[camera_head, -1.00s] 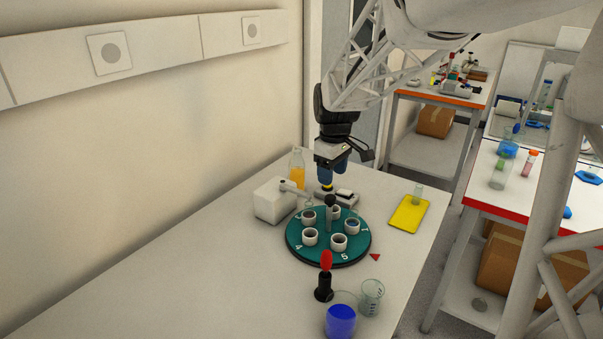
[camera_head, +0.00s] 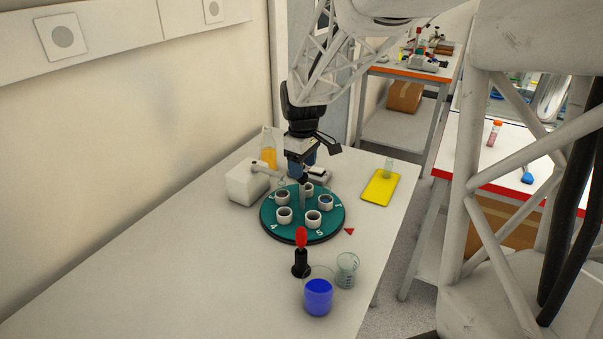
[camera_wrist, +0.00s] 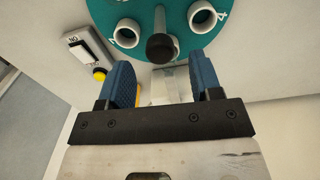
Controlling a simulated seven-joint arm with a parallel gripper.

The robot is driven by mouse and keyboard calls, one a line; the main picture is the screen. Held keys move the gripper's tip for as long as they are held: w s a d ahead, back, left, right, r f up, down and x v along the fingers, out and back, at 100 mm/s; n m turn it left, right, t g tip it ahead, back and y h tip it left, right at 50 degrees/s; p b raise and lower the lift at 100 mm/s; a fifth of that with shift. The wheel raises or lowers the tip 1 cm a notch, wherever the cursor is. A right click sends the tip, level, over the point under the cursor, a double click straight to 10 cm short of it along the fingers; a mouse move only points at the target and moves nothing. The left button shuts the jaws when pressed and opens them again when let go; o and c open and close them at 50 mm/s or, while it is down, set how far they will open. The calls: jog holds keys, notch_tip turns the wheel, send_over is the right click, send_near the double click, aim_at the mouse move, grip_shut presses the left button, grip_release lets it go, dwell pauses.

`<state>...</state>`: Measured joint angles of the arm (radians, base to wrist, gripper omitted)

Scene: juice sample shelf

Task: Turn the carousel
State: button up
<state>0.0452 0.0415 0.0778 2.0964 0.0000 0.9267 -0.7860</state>
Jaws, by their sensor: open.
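The carousel is a teal numbered disc (camera_head: 298,231) on the white table, carrying several white cups. A grey post with a black knob (camera_wrist: 161,47) rises from it. In the wrist view the carousel (camera_wrist: 182,48) fills the top, with part of it out of frame. My gripper (camera_head: 301,172) is above the carousel's far side, close to the post. In the wrist view my gripper (camera_wrist: 163,72) has its two blue fingers wide apart and nothing between them. The knob lies just beyond the fingertips, roughly centred. A red triangle (camera_head: 349,231) lies beside the disc's right rim.
A white box device (camera_head: 246,186) and an orange-filled bottle (camera_head: 269,155) stand left of my gripper. A flat device with a yellow button (camera_wrist: 99,73) is beside it. A red-topped black stand (camera_head: 301,258), blue-filled beaker (camera_head: 318,297) and empty beaker (camera_head: 347,268) stand in front. A yellow pad (camera_head: 380,188) lies right.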

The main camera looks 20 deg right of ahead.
aim_at(302, 193)
jog(key=shift+f, duration=1.6)
grip_shut()
